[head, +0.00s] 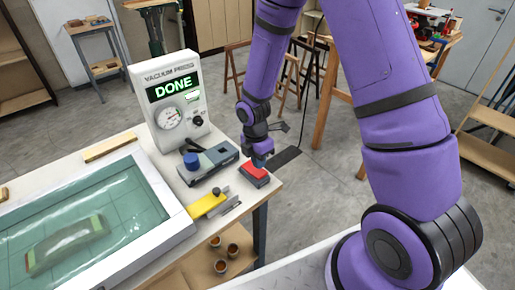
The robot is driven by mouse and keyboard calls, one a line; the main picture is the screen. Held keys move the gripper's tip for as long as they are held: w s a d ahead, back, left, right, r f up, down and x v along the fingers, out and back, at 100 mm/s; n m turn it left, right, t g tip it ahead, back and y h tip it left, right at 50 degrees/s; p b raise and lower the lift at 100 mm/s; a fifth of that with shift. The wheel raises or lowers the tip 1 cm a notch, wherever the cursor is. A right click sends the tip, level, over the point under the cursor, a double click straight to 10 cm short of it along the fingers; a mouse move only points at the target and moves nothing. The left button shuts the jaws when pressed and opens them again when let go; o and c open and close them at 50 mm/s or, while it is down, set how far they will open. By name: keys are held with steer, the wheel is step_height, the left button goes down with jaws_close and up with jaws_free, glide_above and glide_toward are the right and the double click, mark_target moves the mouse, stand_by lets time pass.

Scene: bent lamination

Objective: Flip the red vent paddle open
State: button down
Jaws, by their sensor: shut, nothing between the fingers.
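The red vent paddle (254,169) sits on a small dark base near the right corner of the white bench. It looks roughly flat, but its exact tilt is hard to tell at this size. My gripper (259,161) is shut and empty, pointing down at the paddle's far right edge. It is at or just above the paddle; I cannot tell whether they touch. The vacuum press unit (170,105) stands behind with a gauge and a green display reading "DONE".
A grey pump with a blue knob (191,161) lies left of the paddle. A yellow-handled tool (207,205) lies in front. A framed teal vacuum bag (100,205) covers the bench's left. Cups (221,265) stand on a lower shelf. The bench edge is close to the paddle.

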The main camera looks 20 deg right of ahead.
mark_target(261, 173)
steer(key=shift+s+f, duration=0.15)
steer(key=shift+f, duration=1.1)
steer(key=shift+s+d+f, duration=0.1)
steer(key=shift+f, duration=0.25)
steer(key=shift+r, duration=0.2)
steer(key=shift+r, duration=0.65)
